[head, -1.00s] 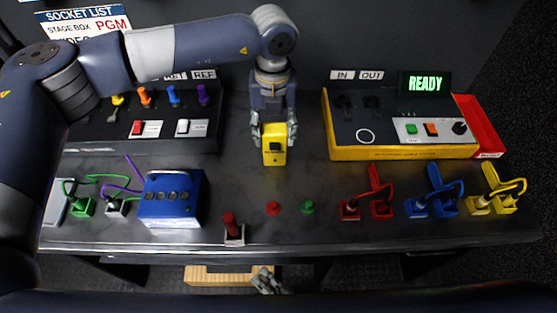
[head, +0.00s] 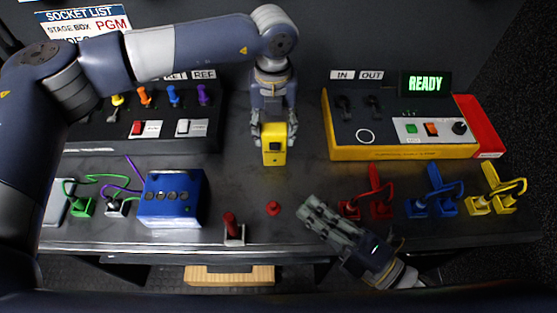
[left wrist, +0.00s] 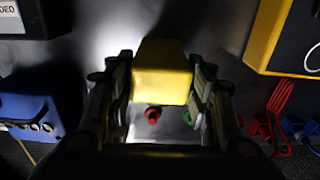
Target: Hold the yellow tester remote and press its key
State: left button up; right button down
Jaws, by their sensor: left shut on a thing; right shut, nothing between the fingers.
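The yellow tester remote (head: 274,157) is a small yellow block with a dark key (head: 275,147) on the face toward me. My left gripper (head: 274,130) is shut on it from above, a finger on each side. The remote (left wrist: 161,72) also shows between the fingers in the left wrist view, where its key is hidden. My right gripper (head: 308,210) is shut and empty. It is low over the front of the bench, right of and nearer than the remote, with its fingers pointing up and left.
A red button (head: 273,208) is on the bench below the remote. The yellow-edged tester box (head: 400,152) with a READY display (head: 425,83) stands right. A blue box (head: 172,198) stands left. Red (head: 381,208), blue (head: 446,205) and yellow (head: 503,203) plugs line the right side.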

jog(key=shift+w+d+r, duration=0.15)
jog(key=shift+d, duration=0.1)
jog(key=x, duration=0.9)
jog(key=shift+w+a, duration=0.1)
jog(key=shift+w, duration=0.1)
jog(key=w, duration=0.3)
jog(key=shift+a, duration=0.2)
jog(key=shift+w, duration=0.7)
jog(key=shift+w, duration=0.1)
